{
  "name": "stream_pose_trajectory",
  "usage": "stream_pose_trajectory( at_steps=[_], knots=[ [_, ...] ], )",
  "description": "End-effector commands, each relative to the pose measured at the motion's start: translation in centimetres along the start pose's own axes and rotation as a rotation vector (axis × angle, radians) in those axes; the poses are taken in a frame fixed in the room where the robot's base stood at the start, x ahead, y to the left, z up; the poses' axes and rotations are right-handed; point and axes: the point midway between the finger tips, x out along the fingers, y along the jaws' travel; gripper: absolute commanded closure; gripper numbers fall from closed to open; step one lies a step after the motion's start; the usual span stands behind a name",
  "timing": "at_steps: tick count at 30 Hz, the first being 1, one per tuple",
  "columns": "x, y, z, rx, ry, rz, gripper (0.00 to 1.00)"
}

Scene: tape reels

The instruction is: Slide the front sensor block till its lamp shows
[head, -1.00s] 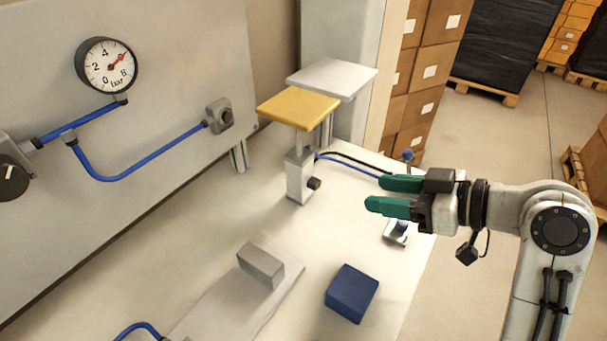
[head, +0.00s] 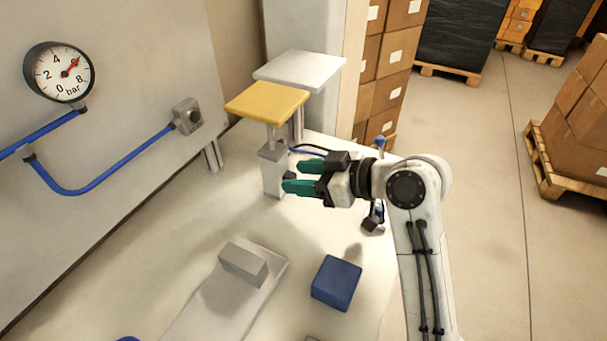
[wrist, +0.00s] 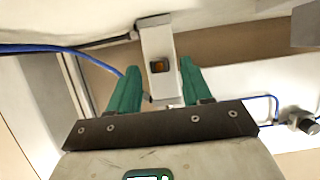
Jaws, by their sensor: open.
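A pale upright block (head: 272,172) stands under the yellow plate (head: 266,101); which part is the front sensor block is not marked. In the wrist view the pale block (wrist: 157,35) has a small dark-framed window (wrist: 157,65) with a dull orange-brown inside; I cannot tell if it is lit. My gripper (head: 292,176) has green fingers, open and empty, pointing left at the block in the head view. In the wrist view the gripper (wrist: 159,70) has one finger on each side of the block's lower end. Contact cannot be told.
A blue block (head: 336,283) and a grey block (head: 243,262) on a grey slab (head: 215,305) lie nearer on the table. A white plate (head: 300,70) stands behind the yellow one. A pressure gauge (head: 59,71) is on the left panel. Open tabletop lies left of the upright block.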

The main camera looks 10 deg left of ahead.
Motion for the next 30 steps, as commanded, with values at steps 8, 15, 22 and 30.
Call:
stream_pose_trajectory(
  at_steps=[8,15,22,30],
  knots=[
    [0.1,-0.01,-0.02,-0.001,0.0,0.0,0.52],
    [0.08,-0.02,-0.02,0.0,0.0,-0.001,0.75],
    [0.08,-0.01,-0.02,0.0,0.0,0.0,0.97],
    [0.07,0.0,-0.02,0.0,0.0,0.0,1.0]
  ],
)
